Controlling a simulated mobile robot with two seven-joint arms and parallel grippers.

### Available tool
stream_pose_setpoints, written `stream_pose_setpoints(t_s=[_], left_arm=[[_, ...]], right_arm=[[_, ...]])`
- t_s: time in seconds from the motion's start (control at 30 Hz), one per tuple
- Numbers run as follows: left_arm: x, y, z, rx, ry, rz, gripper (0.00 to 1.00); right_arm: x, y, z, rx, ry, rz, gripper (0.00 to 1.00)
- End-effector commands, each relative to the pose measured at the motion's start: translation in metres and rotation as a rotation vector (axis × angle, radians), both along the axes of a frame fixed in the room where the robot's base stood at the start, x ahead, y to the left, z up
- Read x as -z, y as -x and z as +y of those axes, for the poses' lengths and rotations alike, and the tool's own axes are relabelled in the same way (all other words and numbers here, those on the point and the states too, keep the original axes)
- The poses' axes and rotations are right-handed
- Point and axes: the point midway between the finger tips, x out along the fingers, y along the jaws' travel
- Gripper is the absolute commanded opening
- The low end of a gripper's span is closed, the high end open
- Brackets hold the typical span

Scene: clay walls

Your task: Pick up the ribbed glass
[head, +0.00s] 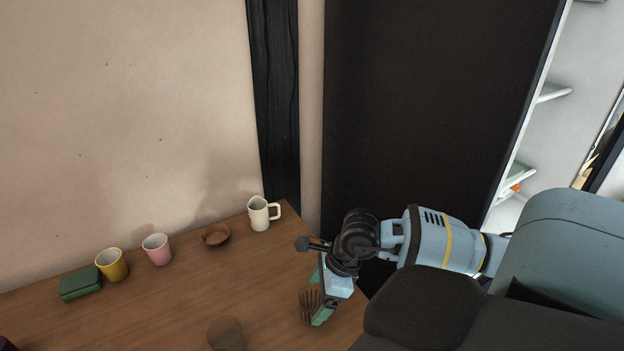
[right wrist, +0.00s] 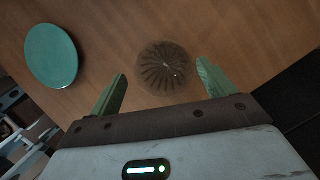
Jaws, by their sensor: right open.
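The ribbed glass (head: 309,301) is a brownish see-through tumbler near the right end of the wooden table, partly covered by my right gripper (head: 319,297) in the head view. In the right wrist view the glass (right wrist: 165,68) shows as a round with radiating ribs. It lies between the lines of the two green fingers, around their tips. My right gripper (right wrist: 162,72) is open, with a gap between each finger and the glass. Whether a finger touches it in depth, I cannot tell. My left gripper is not in view.
On the wooden table (head: 170,310) stand a cream jug (head: 259,214), brown bowl (head: 216,235), pink cup (head: 157,249), yellow mug (head: 111,265) and green box (head: 81,284). A brown round object (head: 226,333) is at the front. A teal plate (right wrist: 52,56) shows in the wrist view.

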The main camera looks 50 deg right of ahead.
Motion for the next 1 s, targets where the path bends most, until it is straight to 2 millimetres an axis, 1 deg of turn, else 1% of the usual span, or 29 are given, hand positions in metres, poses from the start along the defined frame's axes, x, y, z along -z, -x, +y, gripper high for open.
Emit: stream_pose_setpoints(t_s=[0.17, 0.4, 0.5, 0.6, 0.8, 0.87, 1.0], left_arm=[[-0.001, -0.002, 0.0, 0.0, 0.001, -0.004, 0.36], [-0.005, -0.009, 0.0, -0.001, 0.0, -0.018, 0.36], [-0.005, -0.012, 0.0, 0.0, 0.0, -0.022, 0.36], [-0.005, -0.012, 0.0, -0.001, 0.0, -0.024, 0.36], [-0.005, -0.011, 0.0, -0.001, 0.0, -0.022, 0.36], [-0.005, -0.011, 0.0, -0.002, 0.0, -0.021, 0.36], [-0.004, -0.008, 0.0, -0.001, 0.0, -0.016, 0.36]], right_arm=[[0.004, -0.002, 0.001, 0.001, -0.002, -0.001, 0.82], [0.035, -0.014, 0.007, 0.001, -0.004, 0.0, 0.82], [0.044, -0.016, 0.009, 0.001, -0.001, 0.0, 0.82], [0.048, -0.017, 0.01, -0.001, 0.0, -0.001, 0.82], [0.048, -0.017, 0.01, -0.001, 0.001, -0.001, 0.82], [0.048, -0.017, 0.01, -0.001, 0.001, -0.001, 0.76], [0.048, -0.017, 0.01, -0.001, 0.001, -0.001, 0.57]])
